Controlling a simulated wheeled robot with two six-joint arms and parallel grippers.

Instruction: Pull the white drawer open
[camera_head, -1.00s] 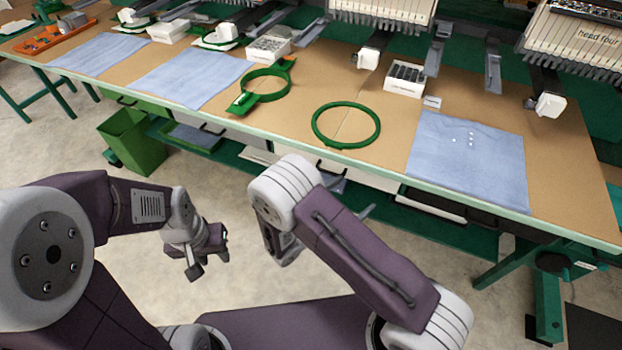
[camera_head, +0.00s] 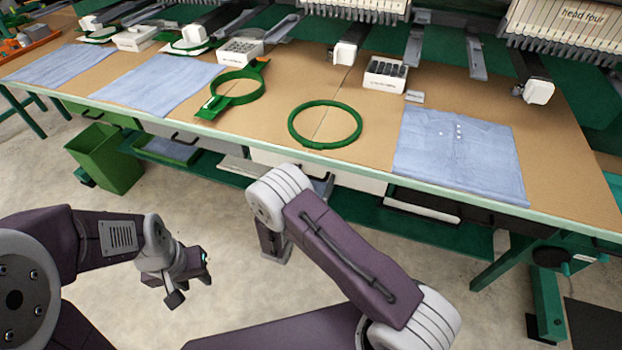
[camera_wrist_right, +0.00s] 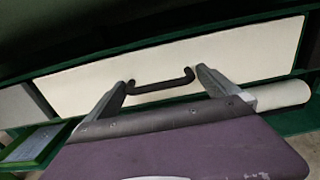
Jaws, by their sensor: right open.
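The white drawer (camera_wrist_right: 235,55) fills much of the right wrist view, its front flat under the table and its black handle (camera_wrist_right: 160,84) facing me. In the head view its white front (camera_head: 357,181) shows partly under the table edge, behind my right arm. My right gripper (camera_wrist_right: 161,88) is open, with one finger near each end of the handle. I cannot tell whether the fingers touch it. The right fingers are hidden in the head view. My left gripper (camera_head: 190,289) hangs over the floor to the left, away from the drawer; its jaw state is unclear.
The table (camera_head: 255,133) above carries a green hoop (camera_head: 325,144), blue cloths (camera_head: 458,160) and white boxes (camera_head: 385,76). A green bin (camera_head: 106,158) stands below on the left. A green lower shelf (camera_head: 470,236) runs under the table. Open floor lies in front.

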